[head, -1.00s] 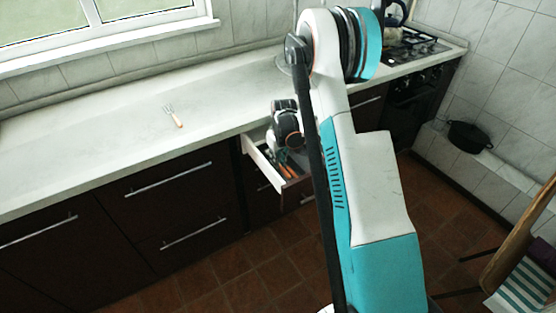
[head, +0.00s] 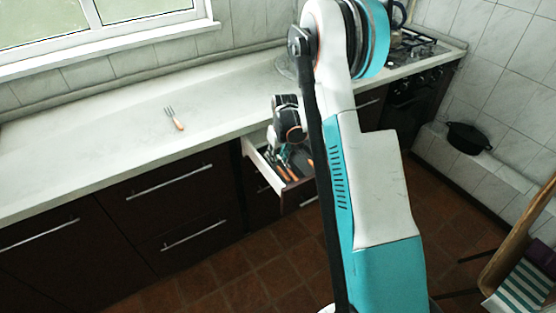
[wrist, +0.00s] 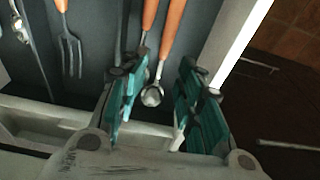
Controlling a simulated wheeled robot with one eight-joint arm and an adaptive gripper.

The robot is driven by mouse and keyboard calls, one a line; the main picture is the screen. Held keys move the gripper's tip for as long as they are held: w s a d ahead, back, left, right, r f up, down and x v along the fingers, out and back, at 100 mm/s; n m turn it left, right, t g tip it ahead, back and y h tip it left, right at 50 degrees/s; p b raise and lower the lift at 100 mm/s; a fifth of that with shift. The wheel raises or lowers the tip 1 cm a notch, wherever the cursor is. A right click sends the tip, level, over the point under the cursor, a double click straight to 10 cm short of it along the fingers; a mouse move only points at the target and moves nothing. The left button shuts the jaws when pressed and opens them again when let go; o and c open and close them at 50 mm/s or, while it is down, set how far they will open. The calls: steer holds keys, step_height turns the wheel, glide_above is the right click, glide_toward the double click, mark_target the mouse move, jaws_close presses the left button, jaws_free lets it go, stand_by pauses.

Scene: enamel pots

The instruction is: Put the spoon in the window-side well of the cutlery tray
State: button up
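The spoon (wrist: 153,95), with a metal bowl and orange handle, lies in the open drawer. Its bowl shows between the fingers of my gripper (wrist: 163,68), closer to the left finger. The fingers are spread apart and hold nothing. Another orange-handled piece (wrist: 149,14) lies just left of the spoon, its lower end hidden by the left finger. A fork (wrist: 70,45) lies farther left, beyond a thin divider (wrist: 119,30). In the head view my gripper (head: 287,153) is over the drawer (head: 256,160). Which well is window-side is unclear in the wrist view.
A fork with an orange handle (head: 174,118) lies on the pale counter (head: 90,150), which is otherwise mostly clear on the left. The drawer's white side wall (wrist: 238,35) is close to my right finger. A stove (head: 410,47) stands at the right end.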

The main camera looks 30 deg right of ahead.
mark_target(280, 168)
step_height(280, 168, up, 9)
steer(key=s+p, duration=0.1)
steer(key=p, duration=0.1)
steer(key=shift+s+f, duration=0.15)
